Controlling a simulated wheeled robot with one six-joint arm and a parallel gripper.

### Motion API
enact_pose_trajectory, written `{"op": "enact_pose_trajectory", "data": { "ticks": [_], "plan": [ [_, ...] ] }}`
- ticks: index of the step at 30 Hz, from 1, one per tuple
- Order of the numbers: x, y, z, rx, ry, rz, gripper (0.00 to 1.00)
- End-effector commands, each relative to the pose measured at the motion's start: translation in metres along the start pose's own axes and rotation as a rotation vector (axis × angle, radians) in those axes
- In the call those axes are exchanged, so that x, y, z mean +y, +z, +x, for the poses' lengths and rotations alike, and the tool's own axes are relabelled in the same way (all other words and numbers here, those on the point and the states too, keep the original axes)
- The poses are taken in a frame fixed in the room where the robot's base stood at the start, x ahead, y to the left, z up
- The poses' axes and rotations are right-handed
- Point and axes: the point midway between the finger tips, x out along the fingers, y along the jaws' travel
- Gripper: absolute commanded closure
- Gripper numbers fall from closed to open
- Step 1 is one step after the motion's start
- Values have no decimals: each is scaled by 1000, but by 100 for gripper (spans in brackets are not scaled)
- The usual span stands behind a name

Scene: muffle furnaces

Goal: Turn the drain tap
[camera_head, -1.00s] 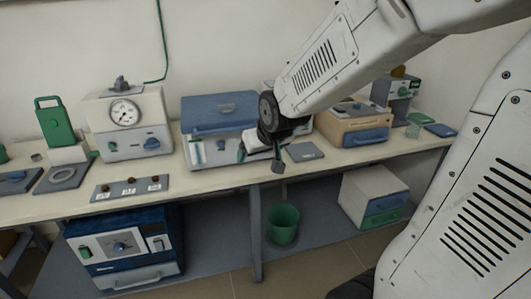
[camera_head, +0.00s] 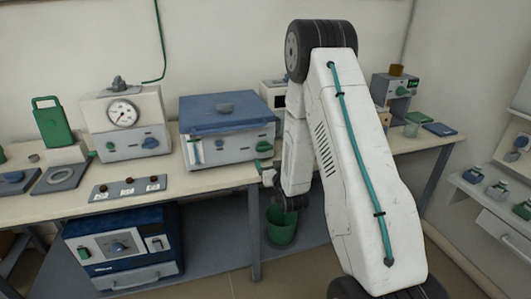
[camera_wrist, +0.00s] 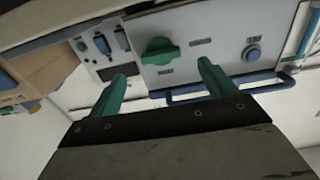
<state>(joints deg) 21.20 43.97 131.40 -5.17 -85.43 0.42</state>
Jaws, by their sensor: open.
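A blue-lidded box (camera_head: 228,143) with a pale front stands on the bench in the head view. A green winged handle (camera_head: 264,146), which looks like the tap, is on the right of its front. In the wrist view this green handle (camera_wrist: 160,50) shows upper middle, turned slightly off level; the labels are too small to read. My gripper (camera_wrist: 163,72) is open, its two green fingers on either side of the handle in the picture, apart from it and holding nothing. In the head view my gripper (camera_head: 265,170) is partly hidden near the bench's front edge.
A blue knob (camera_wrist: 252,52) and a blue bar (camera_wrist: 220,88) are on the same front. A dial unit (camera_head: 125,125) stands left of the box. A green bucket (camera_head: 281,226) is under the bench, partly behind my arm.

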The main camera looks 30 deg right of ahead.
Motion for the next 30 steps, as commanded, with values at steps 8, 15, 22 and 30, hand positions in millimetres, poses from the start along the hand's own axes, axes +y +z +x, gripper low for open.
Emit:
{"op": "enact_pose_trajectory", "data": {
  "ticks": [8, 15, 22, 30],
  "plan": [
    [0, 0, 43, 2, 0, 0, 16],
    [0, 0, 68, 1, 0, 0, 16],
    [0, 0, 72, -1, 0, 0, 16],
    [0, -1, 72, -1, 0, 0, 61]
  ]
}}
